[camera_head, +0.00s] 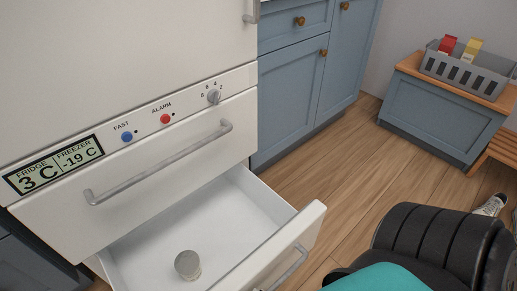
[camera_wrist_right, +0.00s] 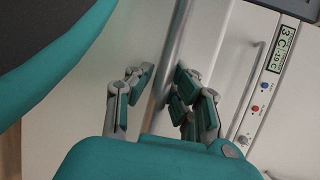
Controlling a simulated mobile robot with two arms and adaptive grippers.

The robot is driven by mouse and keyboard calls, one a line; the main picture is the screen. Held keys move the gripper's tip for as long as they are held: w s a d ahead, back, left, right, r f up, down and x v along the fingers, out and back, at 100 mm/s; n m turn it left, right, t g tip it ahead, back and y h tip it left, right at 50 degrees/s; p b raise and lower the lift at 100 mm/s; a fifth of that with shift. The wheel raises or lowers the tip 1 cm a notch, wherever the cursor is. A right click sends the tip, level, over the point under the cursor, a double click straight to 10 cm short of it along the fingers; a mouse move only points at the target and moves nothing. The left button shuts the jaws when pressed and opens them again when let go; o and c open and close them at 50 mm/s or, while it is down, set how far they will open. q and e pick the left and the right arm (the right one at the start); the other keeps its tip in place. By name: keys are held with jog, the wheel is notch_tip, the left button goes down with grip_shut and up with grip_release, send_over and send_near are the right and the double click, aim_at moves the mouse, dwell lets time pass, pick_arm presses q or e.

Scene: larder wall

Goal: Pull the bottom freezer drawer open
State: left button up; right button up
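The bottom freezer drawer (camera_head: 312,226) is pulled out, and its white inside shows. A short round pale tin (camera_head: 187,265) stands in it. The drawer's grey bar handle (camera_head: 291,268) is on its front, partly cut off by the picture's lower edge. In the right wrist view, my right gripper (camera_wrist_right: 165,72) has its fingers apart, one on each side of a grey bar (camera_wrist_right: 179,35), with a gap beside the left finger. Whether a finger touches the bar is unclear. My right gripper is outside the head view. My left gripper is not seen.
Above is a closed upper drawer with a grey handle (camera_head: 160,163) and a control panel with a temperature display (camera_head: 55,166). Blue cupboards (camera_head: 299,92) stand to the right. A low bench (camera_head: 437,110) carries a grey basket (camera_head: 465,74). Wooden floor (camera_head: 330,175) is clear between them.

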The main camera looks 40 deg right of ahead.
jog(key=o, duration=0.4)
jog(key=v, duration=1.2)
dwell(0.3)
